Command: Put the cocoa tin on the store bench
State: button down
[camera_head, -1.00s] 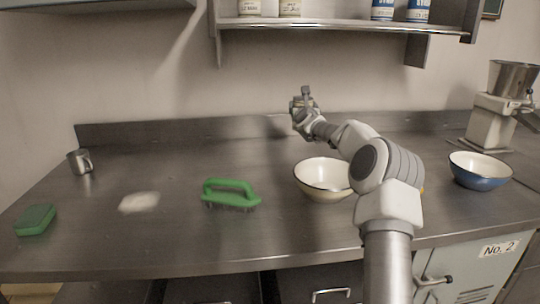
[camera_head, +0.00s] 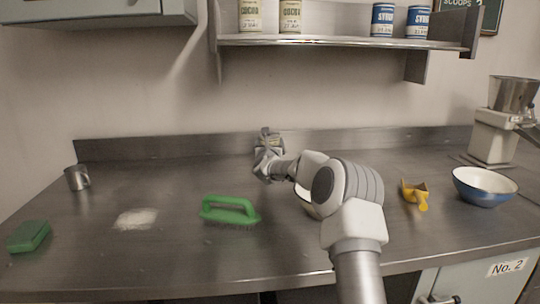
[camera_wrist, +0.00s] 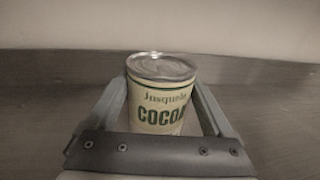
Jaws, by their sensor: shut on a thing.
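The cocoa tin (camera_wrist: 160,108) is cream with green lettering and a metal lid. In the wrist view it stands upright between the two fingers of my gripper (camera_head: 268,148), which is shut on it. In the head view my gripper is over the back of the steel bench (camera_head: 165,180), near the upstand, and the tin is mostly hidden by it. I cannot tell whether the tin's base touches the bench. No label in view says whether this is the store bench.
A green brush (camera_head: 230,211), a white patch (camera_head: 135,219), a metal mug (camera_head: 77,178) and a green sponge (camera_head: 28,236) lie left. A yellow scoop (camera_head: 414,193) and blue bowl (camera_head: 484,185) are right. A cream bowl (camera_head: 306,203) is mostly behind my arm. The shelf (camera_head: 340,42) holds tins.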

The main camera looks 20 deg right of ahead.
jog(key=shift+f+b, duration=0.45)
jog(key=shift+f, duration=1.4)
jog(key=shift+f, duration=0.1)
grip_release()
jog(key=v, duration=1.2)
